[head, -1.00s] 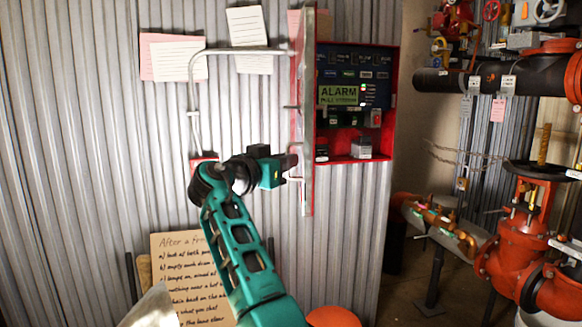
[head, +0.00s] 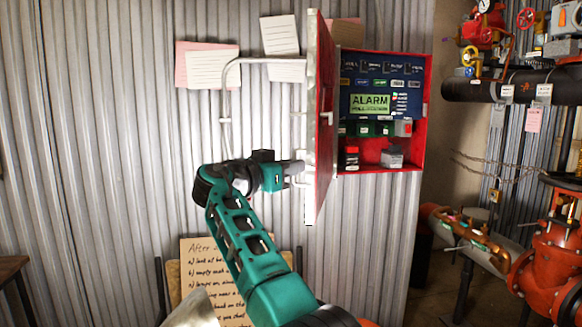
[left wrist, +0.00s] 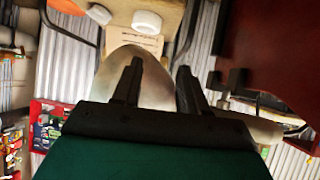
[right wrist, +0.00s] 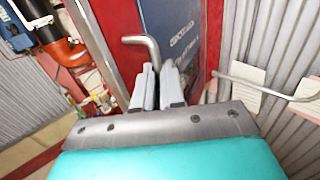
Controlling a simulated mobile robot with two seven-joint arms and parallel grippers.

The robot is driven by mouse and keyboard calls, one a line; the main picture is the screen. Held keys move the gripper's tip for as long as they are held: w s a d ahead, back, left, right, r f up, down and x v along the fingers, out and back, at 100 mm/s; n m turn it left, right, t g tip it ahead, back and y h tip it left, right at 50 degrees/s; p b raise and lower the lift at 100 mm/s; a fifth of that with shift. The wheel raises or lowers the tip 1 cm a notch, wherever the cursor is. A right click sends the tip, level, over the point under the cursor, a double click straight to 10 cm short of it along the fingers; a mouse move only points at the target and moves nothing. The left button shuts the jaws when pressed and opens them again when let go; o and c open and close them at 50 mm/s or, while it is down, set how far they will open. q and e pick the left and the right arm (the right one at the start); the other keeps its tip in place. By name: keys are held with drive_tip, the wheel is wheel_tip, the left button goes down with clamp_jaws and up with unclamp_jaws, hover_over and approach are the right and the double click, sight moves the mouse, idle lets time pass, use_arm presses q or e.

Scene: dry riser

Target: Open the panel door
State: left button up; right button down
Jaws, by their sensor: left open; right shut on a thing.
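The panel is a red wall box (head: 428,110) with its blue control board (head: 405,95) exposed. Its door (head: 318,140) stands swung out toward me, nearly edge-on, with part of its red inner face showing. My right gripper (head: 296,170) is at the lower part of the door's outer side. In the right wrist view its fingers (right wrist: 160,85) are close together beside a bent metal handle (right wrist: 147,50); the exact grip is partly hidden. My left gripper (left wrist: 160,80) is open, away from the door, with a pale, smooth object (left wrist: 150,92) behind its fingers.
A corrugated metal wall (head: 120,130) backs the panel, with paper notes (head: 212,68) and a handwritten board (head: 205,275). Red valves and pipes (head: 555,265) stand at the right. A table corner (head: 14,265) shows at lower left.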

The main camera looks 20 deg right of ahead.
drive_tip(key=shift+d+r, duration=0.25)
drive_tip(key=shift+d, duration=0.05)
drive_tip(key=c, duration=1.4)
unclamp_jaws()
drive_tip(key=shift+w+d+f, duration=0.1)
drive_tip(key=shift+d+f, duration=0.05)
drive_tip(key=shift+o, duration=0.8)
drive_tip(key=shift+f, duration=0.15)
drive_tip(key=v, duration=1.3)
drive_tip(key=shift+f, duration=0.1)
